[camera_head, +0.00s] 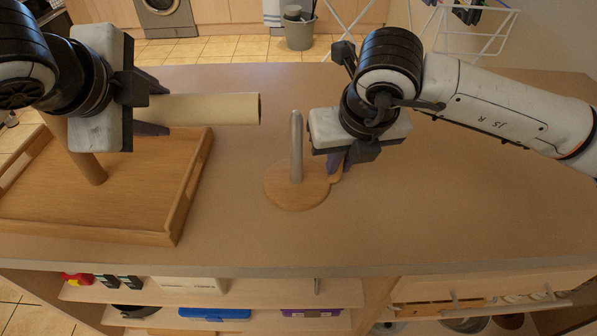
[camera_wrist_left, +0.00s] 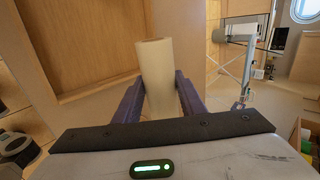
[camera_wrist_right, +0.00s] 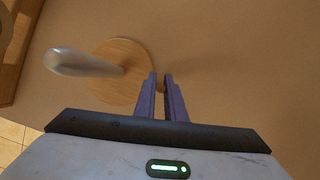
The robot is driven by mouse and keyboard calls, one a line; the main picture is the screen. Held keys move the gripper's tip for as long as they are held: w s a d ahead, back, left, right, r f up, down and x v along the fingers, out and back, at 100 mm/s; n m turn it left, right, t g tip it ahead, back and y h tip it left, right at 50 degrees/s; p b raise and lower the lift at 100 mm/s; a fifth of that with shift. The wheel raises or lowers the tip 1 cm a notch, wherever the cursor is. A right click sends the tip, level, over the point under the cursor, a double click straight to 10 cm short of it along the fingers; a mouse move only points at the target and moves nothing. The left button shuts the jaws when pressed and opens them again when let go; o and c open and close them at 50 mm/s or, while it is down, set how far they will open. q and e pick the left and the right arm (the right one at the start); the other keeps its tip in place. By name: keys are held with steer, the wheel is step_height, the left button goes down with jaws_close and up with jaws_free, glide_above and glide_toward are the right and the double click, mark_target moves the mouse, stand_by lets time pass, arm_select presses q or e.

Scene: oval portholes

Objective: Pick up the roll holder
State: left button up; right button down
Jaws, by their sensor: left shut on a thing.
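The roll holder (camera_head: 297,195) stands upright on the table, with a round wooden base and a grey rod; it also shows in the right wrist view (camera_wrist_right: 118,84). My right gripper (camera_head: 338,164) is low at the base's right edge, beside a small wooden tab. In the right wrist view its fingers (camera_wrist_right: 162,88) are close together with a narrow gap. I cannot tell whether they grip the edge. My left gripper (camera_head: 152,110) is shut on a pale paper roll (camera_head: 215,108), held sideways above the table, left of the rod. The roll also shows in the left wrist view (camera_wrist_left: 156,75).
A wooden tray (camera_head: 190,185) lies on the table at the left, with a wooden cylinder (camera_head: 90,168) standing in it. The table (camera_head: 460,200) is clear at the right. Shelves with several items (camera_head: 213,313) are below the front edge. A bucket (camera_head: 299,33) stands on the floor behind.

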steer(key=shift+r, duration=0.15)
arm_select(q)
steer(key=shift+f+b, duration=0.35)
arm_select(e)
step_height(320, 180, up, 10)
steer(key=shift+f, duration=0.1)
arm_select(q)
steer(key=shift+f, duration=0.1)
